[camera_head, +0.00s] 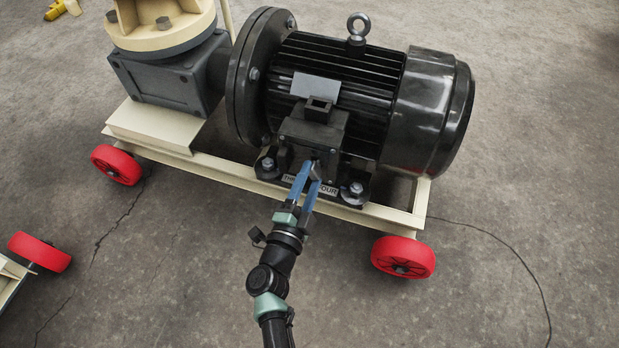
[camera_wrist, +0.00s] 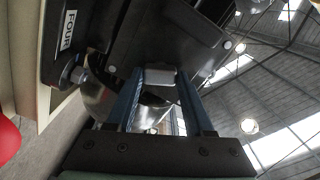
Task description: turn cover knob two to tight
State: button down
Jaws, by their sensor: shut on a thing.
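The black motor's terminal box (camera_head: 322,131) has a dark front face, and my gripper (camera_head: 312,170) reaches it from the front with its two blue fingers. In the wrist view my gripper (camera_wrist: 160,82) has its fingers on either side of a small pale grey knob-like part (camera_wrist: 161,77) against the dark box (camera_wrist: 165,36). The gripper is shut on this part, taken to be the cover knob. No number two shows on it, and its turn mark cannot be made out. The fingers hide most of it in the head view.
The motor (camera_head: 335,75) stands on a cream frame (camera_head: 228,172) with red wheels (camera_head: 403,257). A foot bolt (camera_head: 355,188) stands right of my fingers. A FOUR label (camera_wrist: 67,30) shows in the wrist view.

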jog(key=m, duration=0.4)
jog(key=shift+m+b, duration=0.35)
jog(key=shift+m, duration=0.05)
jog(key=shift+a, duration=0.1)
dwell(0.3)
jog(key=shift+c, duration=1.4)
grip_release()
jog(key=shift+s, duration=0.1)
jog(key=p+v, duration=0.5)
jog(key=v, duration=0.7)
jog(key=shift+s, duration=0.4)
jog(key=shift+a, duration=0.1)
